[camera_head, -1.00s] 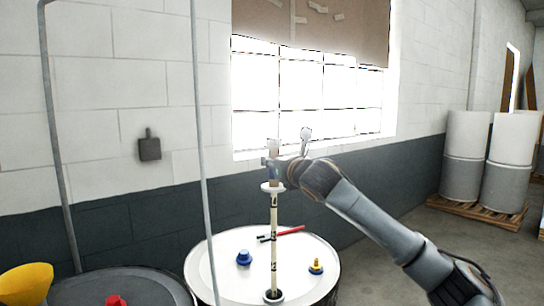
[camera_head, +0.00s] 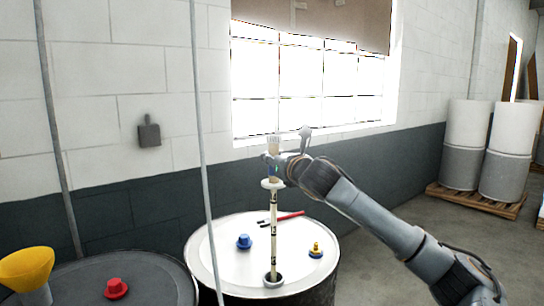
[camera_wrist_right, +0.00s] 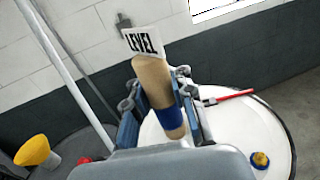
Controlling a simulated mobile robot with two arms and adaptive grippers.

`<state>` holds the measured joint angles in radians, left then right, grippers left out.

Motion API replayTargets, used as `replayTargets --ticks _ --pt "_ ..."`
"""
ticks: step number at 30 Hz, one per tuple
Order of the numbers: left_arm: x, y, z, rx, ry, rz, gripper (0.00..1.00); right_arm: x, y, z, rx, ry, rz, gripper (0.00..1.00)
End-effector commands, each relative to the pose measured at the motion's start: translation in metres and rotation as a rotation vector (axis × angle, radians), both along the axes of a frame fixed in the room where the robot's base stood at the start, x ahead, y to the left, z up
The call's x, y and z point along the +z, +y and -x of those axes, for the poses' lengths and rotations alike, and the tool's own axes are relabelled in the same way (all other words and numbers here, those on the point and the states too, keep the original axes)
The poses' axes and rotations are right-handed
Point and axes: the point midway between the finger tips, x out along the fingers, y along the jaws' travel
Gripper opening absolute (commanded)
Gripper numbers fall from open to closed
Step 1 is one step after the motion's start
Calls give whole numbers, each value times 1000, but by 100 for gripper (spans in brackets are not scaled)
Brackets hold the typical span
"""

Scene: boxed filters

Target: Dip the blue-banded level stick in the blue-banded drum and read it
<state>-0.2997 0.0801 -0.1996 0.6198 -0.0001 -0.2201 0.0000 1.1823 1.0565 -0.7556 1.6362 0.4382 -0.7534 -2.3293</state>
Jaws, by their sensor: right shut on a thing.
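The level stick (camera_head: 273,225) stands upright over the white-topped drum (camera_head: 215,265), its lower end in the drum's open hole (camera_head: 273,279). It is pale with dark marks and has a white disc (camera_head: 272,183) below the grip. My right gripper (camera_head: 272,166) is shut on its handle. In the right wrist view the tan handle (camera_wrist_right: 152,82) has a blue band (camera_wrist_right: 164,122) and a "LEVEL" tag (camera_wrist_right: 143,42). The stick's end inside the drum is hidden. A blue plug (camera_head: 244,242) lies on the drum top. My left gripper is not in view.
A yellow plug (camera_head: 316,250) and a red tool (camera_head: 284,217) are on the drum top. A dark drum (camera_head: 150,275) at left bears a red plug (camera_head: 116,288) and a yellow funnel (camera_head: 26,268). A thin grey pole (camera_head: 201,130) rises between the drums.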

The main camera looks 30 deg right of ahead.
Motion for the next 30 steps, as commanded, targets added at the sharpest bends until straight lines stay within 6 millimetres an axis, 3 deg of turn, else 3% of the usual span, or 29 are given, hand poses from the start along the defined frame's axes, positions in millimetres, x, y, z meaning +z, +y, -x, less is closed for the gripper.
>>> replayTargets --ticks 30 --pt "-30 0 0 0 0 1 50 -72 0 0 1 1 1 0"
